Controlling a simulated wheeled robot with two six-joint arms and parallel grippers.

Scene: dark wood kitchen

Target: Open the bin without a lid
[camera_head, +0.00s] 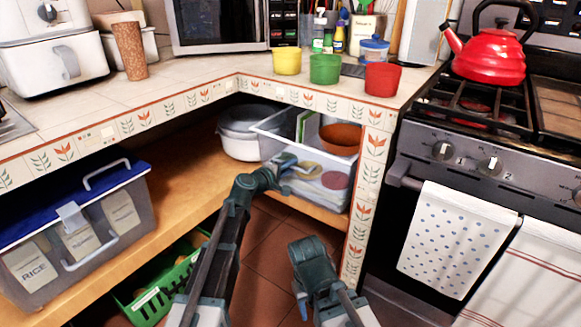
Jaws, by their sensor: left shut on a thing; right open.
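The bin without a lid (268,146) is a clear plastic box on the shelf under the counter corner. An orange-brown bowl (341,138) and other coloured items show inside it. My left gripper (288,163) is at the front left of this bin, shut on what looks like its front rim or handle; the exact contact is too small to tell. My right gripper (302,303) is open and low over the floor, in front of the bin and apart from it. Its fingertips are mostly hidden behind its own wrist.
A lidded bin with a blue top (72,197) stands on the shelf at left, above a green crate (163,285). White bowls (240,140) sit left of the open bin. The tiled cabinet post (364,215) and stove (450,160) bound the right side.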

